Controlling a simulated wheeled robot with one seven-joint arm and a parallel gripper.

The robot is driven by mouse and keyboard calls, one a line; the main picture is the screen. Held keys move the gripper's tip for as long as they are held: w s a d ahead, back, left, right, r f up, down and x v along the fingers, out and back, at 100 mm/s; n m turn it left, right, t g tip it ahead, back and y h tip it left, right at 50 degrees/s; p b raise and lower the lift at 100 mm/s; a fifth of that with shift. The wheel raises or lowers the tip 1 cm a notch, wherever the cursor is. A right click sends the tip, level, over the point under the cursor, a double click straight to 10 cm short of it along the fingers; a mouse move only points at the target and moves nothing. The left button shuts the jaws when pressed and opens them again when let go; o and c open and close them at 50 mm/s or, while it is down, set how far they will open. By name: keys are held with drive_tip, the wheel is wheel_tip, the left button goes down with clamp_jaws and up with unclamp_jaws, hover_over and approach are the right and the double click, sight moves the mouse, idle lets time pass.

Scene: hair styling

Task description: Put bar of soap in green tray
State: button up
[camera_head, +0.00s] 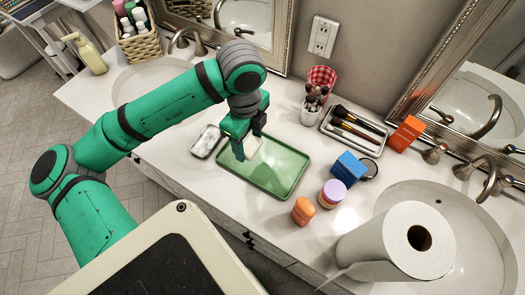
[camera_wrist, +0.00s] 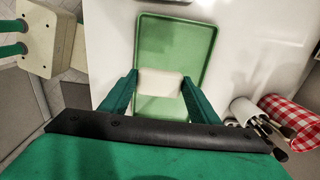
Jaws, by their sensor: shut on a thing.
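The green tray (camera_head: 277,174) lies flat on the white counter near its middle. My gripper (camera_head: 248,147) is above the tray's left part and is shut on a pale bar of soap (camera_head: 256,150). In the wrist view my gripper (camera_wrist: 160,88) has the cream-white soap (camera_wrist: 160,83) between its two green fingers, with the green tray (camera_wrist: 176,45) below it. I cannot tell whether the soap touches the tray.
A metal dish (camera_head: 206,141) is just left of the tray. An orange object (camera_head: 304,210), a lilac-lidded jar (camera_head: 332,193) and a blue box (camera_head: 348,168) stand to the right. A paper roll (camera_head: 385,245) is front right.

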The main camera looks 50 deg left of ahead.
sight(260, 143)
drive_tip(key=w+f, duration=0.1)
drive_tip(key=d+f, duration=0.1)
drive_tip(key=w+f, duration=0.1)
drive_tip(key=shift+w+d+f, duration=0.3)
drive_tip(key=shift+w+f, duration=0.05)
drive_tip(key=shift+f, duration=0.05)
drive_tip(key=shift+w+d+f, duration=0.1)
drive_tip(key=shift+w+f, duration=0.1)
drive_tip(key=shift+f, duration=1.65)
drive_tip(key=shift+f, duration=0.2)
drive_tip(key=o, duration=1.1)
drive_tip(key=shift+c, duration=0.2)
drive_tip(key=shift+r, duration=0.1)
wheel_tip(260, 143, up, 12)
drive_tip(key=shift+r, duration=0.15)
